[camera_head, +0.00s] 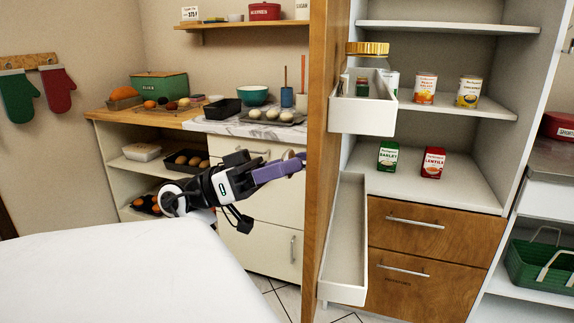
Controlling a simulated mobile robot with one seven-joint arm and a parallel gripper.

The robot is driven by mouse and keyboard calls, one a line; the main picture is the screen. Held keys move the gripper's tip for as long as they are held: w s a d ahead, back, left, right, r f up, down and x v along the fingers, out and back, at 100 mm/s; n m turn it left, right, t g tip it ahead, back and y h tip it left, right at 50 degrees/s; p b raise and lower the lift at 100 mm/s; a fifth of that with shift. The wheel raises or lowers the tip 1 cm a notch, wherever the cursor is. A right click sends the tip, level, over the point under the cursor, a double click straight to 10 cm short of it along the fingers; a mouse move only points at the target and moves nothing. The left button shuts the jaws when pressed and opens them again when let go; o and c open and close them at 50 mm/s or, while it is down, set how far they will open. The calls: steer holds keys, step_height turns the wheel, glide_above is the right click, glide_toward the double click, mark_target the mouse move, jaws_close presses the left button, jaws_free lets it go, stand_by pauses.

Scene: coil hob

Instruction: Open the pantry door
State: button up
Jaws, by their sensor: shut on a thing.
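The pantry door (330,60) is a wooden panel standing swung out, nearly edge-on to me. White bins (347,240) are fixed to its inner side. The pantry (450,185) stands open to the right, with its shelves in plain view. My gripper (297,164) reaches from the left to the door's outer face, its purple fingers shut at the door's handle. The handle itself is mostly hidden by the fingers.
Cans (425,88) and boxes (388,156) stand on the pantry shelves, above two wooden drawers (408,223). A counter (215,125) with bowls and trays is behind my arm. A white surface (110,275) fills the lower left. Some tiled floor (285,297) shows left of the door.

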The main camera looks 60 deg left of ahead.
steer(key=o, duration=1.4)
steer(key=shift+c, duration=0.2)
steer(key=b+v, duration=0.1)
steer(key=v, duration=1.2)
steer(key=shift+s+a+f+b, duration=0.15)
steer(key=shift+s+a+b, duration=0.1)
steer(key=shift+b, duration=0.15)
